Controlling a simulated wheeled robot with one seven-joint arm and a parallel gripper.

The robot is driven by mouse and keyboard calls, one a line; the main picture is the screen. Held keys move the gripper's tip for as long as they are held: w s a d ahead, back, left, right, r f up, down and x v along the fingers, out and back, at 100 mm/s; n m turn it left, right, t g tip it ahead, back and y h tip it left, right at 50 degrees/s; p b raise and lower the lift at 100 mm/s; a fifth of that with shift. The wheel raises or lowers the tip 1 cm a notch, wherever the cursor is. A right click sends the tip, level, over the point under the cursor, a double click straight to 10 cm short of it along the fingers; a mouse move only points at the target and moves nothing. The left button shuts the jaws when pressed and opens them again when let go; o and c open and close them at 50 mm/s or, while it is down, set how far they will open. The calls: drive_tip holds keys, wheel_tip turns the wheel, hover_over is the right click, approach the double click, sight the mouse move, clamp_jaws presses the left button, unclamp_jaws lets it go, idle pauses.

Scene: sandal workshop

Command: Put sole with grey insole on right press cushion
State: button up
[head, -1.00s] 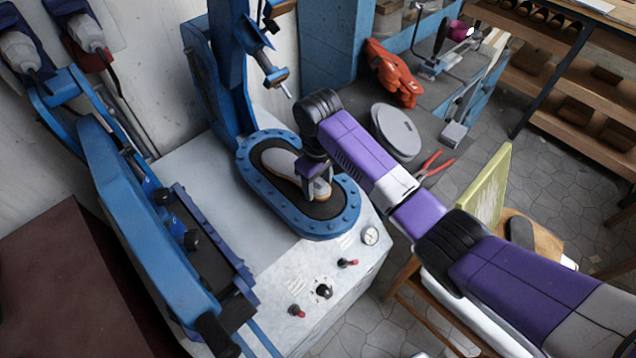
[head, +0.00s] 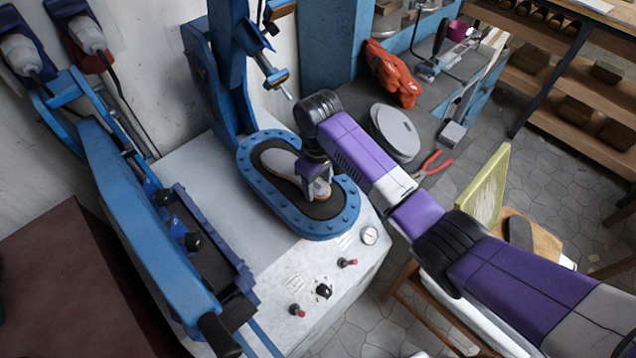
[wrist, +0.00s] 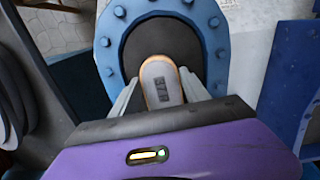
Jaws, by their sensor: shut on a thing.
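The sole with grey insole (head: 279,162) lies along the dark right press cushion (head: 325,209), inside the blue bolted oval ring (head: 352,205). My gripper (head: 317,190) points down over the ring and is shut on the sole near its front end. In the wrist view the rounded end of the sole (wrist: 160,82), with a tan edge and a dark label, sits between my two fingers (wrist: 160,95). The cushion (wrist: 162,40) shows around it. The part of the sole under my gripper is hidden, and I cannot tell whether it touches the cushion.
The blue press column (head: 233,70) stands behind the ring. A blue press arm (head: 150,215) is to the left. Grey oval pieces (head: 396,133), red pliers (head: 432,165) and an orange tool (head: 392,72) lie to the right. Knobs (head: 323,291) are on the front.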

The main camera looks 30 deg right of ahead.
drive_tip(key=shift+f, duration=0.3)
drive_tip(key=o, duration=1.3)
drive_tip(key=shift+o, duration=0.2)
drive_tip(key=shift+r, duration=0.1)
